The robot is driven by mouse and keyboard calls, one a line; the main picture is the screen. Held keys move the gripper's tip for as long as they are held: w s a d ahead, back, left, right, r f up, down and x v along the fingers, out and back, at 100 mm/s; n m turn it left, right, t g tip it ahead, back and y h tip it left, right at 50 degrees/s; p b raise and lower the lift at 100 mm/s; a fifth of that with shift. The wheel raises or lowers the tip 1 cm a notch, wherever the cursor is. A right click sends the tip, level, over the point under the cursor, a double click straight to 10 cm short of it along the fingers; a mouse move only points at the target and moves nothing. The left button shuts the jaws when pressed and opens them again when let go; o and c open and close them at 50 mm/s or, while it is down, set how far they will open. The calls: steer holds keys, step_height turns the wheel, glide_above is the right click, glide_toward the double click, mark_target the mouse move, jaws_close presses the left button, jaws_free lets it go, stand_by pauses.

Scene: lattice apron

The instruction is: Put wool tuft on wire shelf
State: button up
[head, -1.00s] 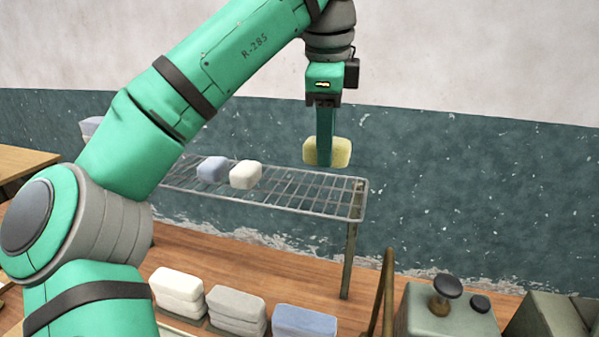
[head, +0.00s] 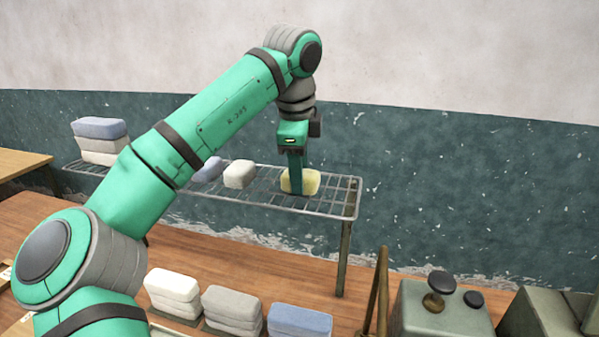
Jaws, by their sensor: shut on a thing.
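The wool tuft is a pale yellow rounded block (head: 313,182). My gripper (head: 297,188) points down and is shut on it, with a finger covering part of its front. The wire shelf (head: 335,200) is a grey metal rack against the wall. The yellow tuft is at the right part of the rack, at about the height of its wires. I cannot tell whether it touches them.
A white block (head: 239,174) and a blue-grey block (head: 208,170) lie on the rack left of the tuft. A stack of blocks (head: 100,140) stands at its far left. Folded stacks (head: 232,308) and a green machine (head: 440,308) are in front.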

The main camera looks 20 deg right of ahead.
steer(key=shift+f, duration=0.2)
steer(key=o, duration=1.1)
steer(key=shift+r, duration=0.1)
steer(key=v, duration=1.2)
steer(key=shift+s, duration=0.1)
